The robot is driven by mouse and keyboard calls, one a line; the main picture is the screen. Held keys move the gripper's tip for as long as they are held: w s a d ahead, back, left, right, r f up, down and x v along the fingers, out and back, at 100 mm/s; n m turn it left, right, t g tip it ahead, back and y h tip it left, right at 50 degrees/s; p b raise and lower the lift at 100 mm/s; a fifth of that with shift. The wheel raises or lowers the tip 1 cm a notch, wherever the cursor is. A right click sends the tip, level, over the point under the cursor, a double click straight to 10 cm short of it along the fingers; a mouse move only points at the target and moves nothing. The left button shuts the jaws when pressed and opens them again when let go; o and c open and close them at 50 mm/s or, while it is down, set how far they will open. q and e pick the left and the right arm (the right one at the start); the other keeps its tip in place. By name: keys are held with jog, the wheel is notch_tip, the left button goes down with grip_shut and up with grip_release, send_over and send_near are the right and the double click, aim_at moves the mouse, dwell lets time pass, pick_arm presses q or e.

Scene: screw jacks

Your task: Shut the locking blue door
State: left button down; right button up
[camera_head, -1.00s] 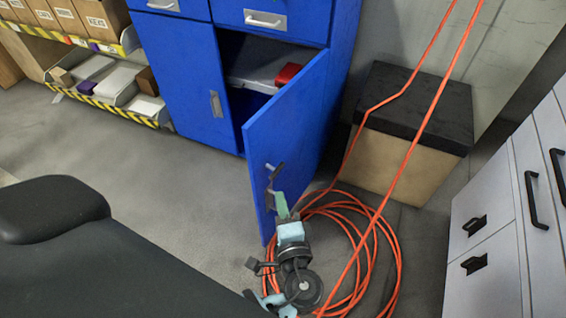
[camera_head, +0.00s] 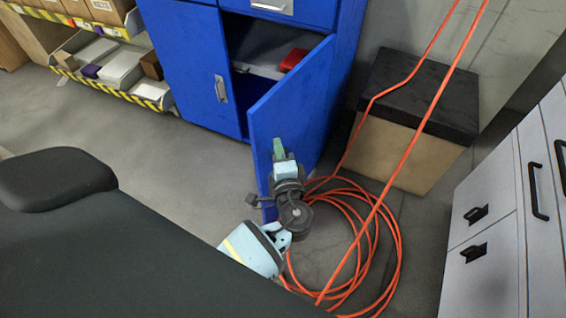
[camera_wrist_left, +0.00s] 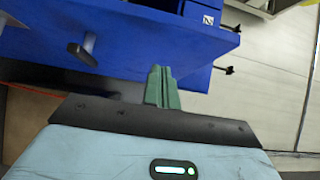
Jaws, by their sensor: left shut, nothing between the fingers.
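The blue door (camera_head: 300,108) of the blue cabinet stands partly open, hinged on its right side. The cabinet interior shows behind it. My left gripper (camera_head: 278,146) is in front of the door's outer face, with its green fingers shut and empty. In the head view, the gripper and wrist hide the door's handle. In the left wrist view, the shut fingers (camera_wrist_left: 160,82) point at a blue panel with a dark handle (camera_wrist_left: 84,48) to their left. Small dark pins (camera_wrist_left: 229,70) stick out past the panel's right edge. Whether the fingers touch the door I cannot tell. My right gripper is out of view.
A closed blue door (camera_head: 190,70) is left of the opening. A red item (camera_head: 293,59) lies on the inside shelf. An orange cable (camera_head: 385,265) coils on the floor at the right, near a black-topped box (camera_head: 420,95) and grey drawers (camera_head: 490,215). The floor at left is clear.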

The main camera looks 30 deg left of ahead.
aim_at(263, 132)
pick_arm(q)
jog(key=shift+a, duration=1.75)
